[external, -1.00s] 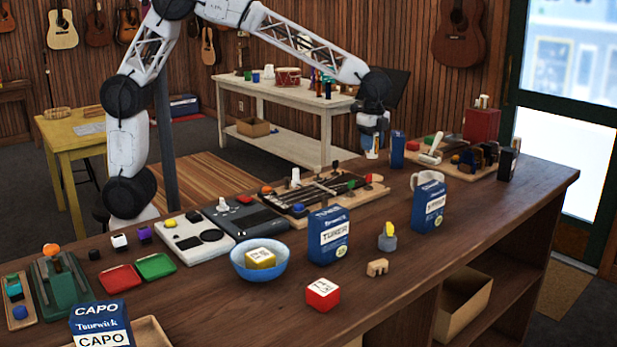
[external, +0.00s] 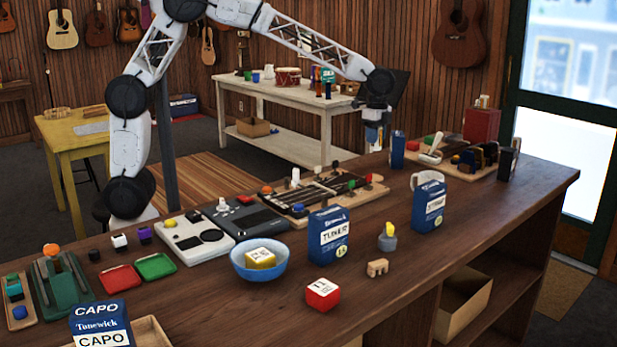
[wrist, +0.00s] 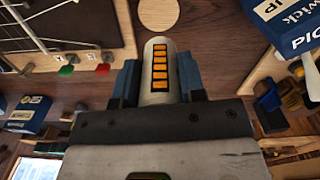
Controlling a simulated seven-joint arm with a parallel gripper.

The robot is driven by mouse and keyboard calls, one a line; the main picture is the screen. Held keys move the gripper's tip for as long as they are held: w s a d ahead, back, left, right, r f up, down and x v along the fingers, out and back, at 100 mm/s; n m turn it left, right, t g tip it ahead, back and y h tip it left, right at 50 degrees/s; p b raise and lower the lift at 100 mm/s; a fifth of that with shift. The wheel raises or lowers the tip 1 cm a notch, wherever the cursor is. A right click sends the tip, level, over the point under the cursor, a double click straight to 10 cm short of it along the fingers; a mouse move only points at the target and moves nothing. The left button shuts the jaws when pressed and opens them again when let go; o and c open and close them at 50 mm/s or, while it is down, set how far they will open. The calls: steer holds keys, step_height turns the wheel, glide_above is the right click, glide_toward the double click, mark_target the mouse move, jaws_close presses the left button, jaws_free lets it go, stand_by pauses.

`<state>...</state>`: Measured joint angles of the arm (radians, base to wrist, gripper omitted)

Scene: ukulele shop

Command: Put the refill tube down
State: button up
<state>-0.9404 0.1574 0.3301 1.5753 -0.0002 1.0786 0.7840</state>
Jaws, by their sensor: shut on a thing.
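The refill tube (wrist: 158,58) is a pale cylinder with a row of orange blocks on its side. In the wrist view it sits between the two blue-grey fingers, and its far end sticks out past them. My gripper (external: 375,143) is shut on it. In the external view my gripper hangs pointing down above the far part of the wooden counter (external: 385,300), left of a small dark blue box (external: 397,150). The tube is too small there to make out clearly. A pale round disc (wrist: 158,11) lies just beyond the tube's end in the wrist view.
A stringed fretboard on a wooden board (external: 372,190) lies in front of my gripper. A white mug (external: 427,179) and blue boxes, including the tuner box (external: 329,235), stand nearby. A tray of small parts (external: 482,158) is to the right. Bare counter shows between them.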

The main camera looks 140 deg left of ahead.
steer(key=shift+f, duration=2.85)
steer(key=shift+f, duration=1.9)
steer(key=shift+f, duration=0.15)
steer(key=o, duration=0.9)
step_height(320, 180, up, 12)
steer(key=shift+r, duration=0.2)
